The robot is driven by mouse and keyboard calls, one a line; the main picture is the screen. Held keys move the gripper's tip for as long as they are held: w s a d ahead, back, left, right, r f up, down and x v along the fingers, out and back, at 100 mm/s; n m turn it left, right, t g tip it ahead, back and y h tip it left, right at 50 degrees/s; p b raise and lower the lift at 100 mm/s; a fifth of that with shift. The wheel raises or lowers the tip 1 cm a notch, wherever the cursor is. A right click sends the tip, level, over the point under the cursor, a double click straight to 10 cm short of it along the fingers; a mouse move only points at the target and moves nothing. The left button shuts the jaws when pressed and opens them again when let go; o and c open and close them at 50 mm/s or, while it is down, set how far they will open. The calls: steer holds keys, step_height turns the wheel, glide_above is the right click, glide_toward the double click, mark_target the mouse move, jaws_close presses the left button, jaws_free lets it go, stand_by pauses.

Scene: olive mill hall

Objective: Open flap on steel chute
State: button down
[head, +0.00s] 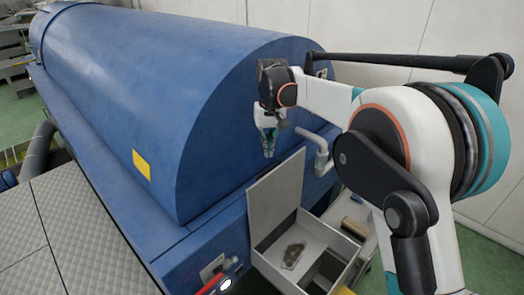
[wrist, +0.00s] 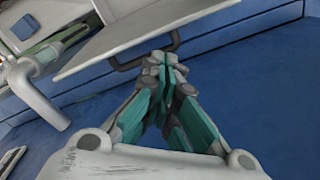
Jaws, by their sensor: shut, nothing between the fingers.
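The steel chute (head: 333,236) is a pale open-topped box on the end of the blue machine. Its flap (head: 275,196) is a flat light panel that stands raised above the box, so the inside shows. In the wrist view the flap (wrist: 140,25) crosses the top, with a dark bar handle (wrist: 124,66) at its near edge. My gripper (head: 268,152) is just above the flap's upper edge, fingers pointing down. In the wrist view the closed fingers (wrist: 167,67) are empty and overlap the handle; I cannot tell whether they touch it.
The big blue machine (head: 150,90) fills the left and middle. A grey bent pipe (head: 320,150) sticks out right of my gripper and shows large at left in the wrist view (wrist: 35,92). A dark lump (head: 293,254) lies inside the chute. A red-handled item (head: 214,283) is at lower left.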

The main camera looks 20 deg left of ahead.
step_height(320, 180, up, 3)
steer(key=s+a+n+t+y+p, duration=0.1)
steer(key=s+a+n+y+p, duration=0.15)
steer(key=n+p, duration=0.35)
steer(key=shift+n, duration=0.6)
steer(key=f, duration=0.3)
steer(key=d+f+p, duration=0.1)
steer(key=f, duration=0.2)
steer(key=f+p, duration=0.1)
steer(key=f, duration=0.2)
steer(key=shift+s+d, duration=0.1)
steer(key=shift+d, duration=0.1)
steer(key=shift+f, duration=0.2)
steer(key=shift+d, duration=0.1)
